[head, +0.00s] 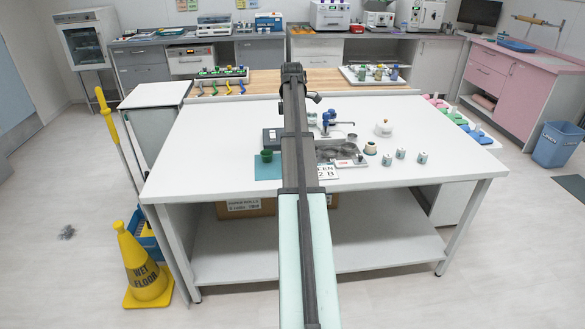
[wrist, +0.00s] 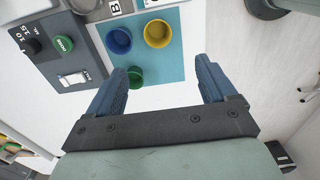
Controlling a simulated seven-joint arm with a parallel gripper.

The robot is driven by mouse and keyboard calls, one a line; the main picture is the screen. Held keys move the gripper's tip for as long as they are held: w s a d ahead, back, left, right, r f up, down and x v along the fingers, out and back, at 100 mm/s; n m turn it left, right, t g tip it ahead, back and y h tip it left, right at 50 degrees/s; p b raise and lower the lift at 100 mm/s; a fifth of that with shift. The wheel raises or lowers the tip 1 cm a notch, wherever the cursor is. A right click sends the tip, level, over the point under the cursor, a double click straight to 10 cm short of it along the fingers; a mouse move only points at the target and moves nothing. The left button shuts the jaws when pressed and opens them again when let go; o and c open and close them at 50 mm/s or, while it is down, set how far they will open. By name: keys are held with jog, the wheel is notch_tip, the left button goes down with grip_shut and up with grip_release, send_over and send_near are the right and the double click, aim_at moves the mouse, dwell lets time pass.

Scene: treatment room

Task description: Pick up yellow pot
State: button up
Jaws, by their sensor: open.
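The yellow pot (wrist: 157,33), a small round open cup, stands on the teal mat (wrist: 172,66) in the wrist view. A blue pot (wrist: 118,41) stands left of it. A green pot (wrist: 135,75) is nearer, partly beside my left finger. My gripper (wrist: 162,66) is open and empty, above the mat's near edge, with the yellow pot ahead of the gap and apart from both fingers. In the head view the green pot (head: 267,156) and part of the mat (head: 266,173) show; my arm hides the yellow pot.
A grey device with a green button (wrist: 64,44) stands left of the mat. In the head view, a white kettle-like pot (head: 383,129) and several small jars (head: 400,154) stand right of my arm on the white table (head: 220,125). The table's left part is clear.

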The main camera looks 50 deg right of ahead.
jog(key=f, duration=1.3)
jog(key=shift+d+f, duration=0.25)
jog(key=shift+f, duration=0.1)
jog(key=shift+c, duration=0.4)
jog(key=c, duration=1)
jog(key=shift+r, duration=0.15)
